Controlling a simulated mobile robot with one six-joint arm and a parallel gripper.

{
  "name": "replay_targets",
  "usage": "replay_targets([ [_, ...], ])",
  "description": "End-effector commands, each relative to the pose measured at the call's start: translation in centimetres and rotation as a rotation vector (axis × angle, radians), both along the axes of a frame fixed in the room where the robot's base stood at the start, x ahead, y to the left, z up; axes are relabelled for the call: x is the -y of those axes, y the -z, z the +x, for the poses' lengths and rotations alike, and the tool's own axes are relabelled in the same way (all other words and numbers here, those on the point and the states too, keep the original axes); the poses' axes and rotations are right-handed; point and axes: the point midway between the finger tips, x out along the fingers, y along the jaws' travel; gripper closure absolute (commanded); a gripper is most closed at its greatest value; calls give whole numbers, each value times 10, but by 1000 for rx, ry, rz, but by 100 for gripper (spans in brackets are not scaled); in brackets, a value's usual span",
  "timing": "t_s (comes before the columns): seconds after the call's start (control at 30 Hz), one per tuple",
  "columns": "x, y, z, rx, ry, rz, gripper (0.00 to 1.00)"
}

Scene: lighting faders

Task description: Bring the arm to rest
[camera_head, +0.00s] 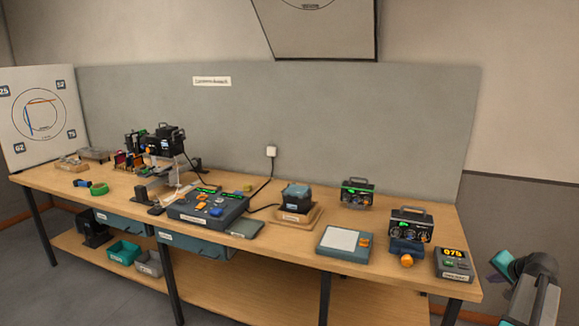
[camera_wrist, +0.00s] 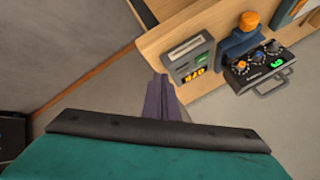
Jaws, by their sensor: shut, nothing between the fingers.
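My gripper (camera_wrist: 163,98) shows in the wrist view as dark fingers close together, shut and empty. In the head view, part of my arm with its teal gripper housing (camera_head: 501,260) is at the lower right, off the right end of the workbench (camera_head: 285,245). In the wrist view the fingers lie in front of the floor and bench edge, beside a grey box with a yellow display (camera_wrist: 190,66). I cannot tell the exact gap. A dark control console (camera_head: 207,208) with coloured controls sits mid-bench, far from my gripper.
A device with dials and a handle (camera_head: 410,225) stands near the bench's right end, and a similar one (camera_head: 357,192) behind it. A pad with a pale panel (camera_head: 342,240) lies at the front edge. A grey panel (camera_head: 330,120) backs the bench. Floor shows beyond the bench end.

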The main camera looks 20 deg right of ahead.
Motion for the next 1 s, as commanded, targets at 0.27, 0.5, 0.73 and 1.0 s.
replay_targets([
  [0.27,-41,43,24,-53,-66,38,100],
  [0.5,-112,108,55,-142,-176,89,100],
  [0.73,-201,180,76,-253,-310,141,100],
  [1.0,-310,258,77,-399,-475,191,100],
])
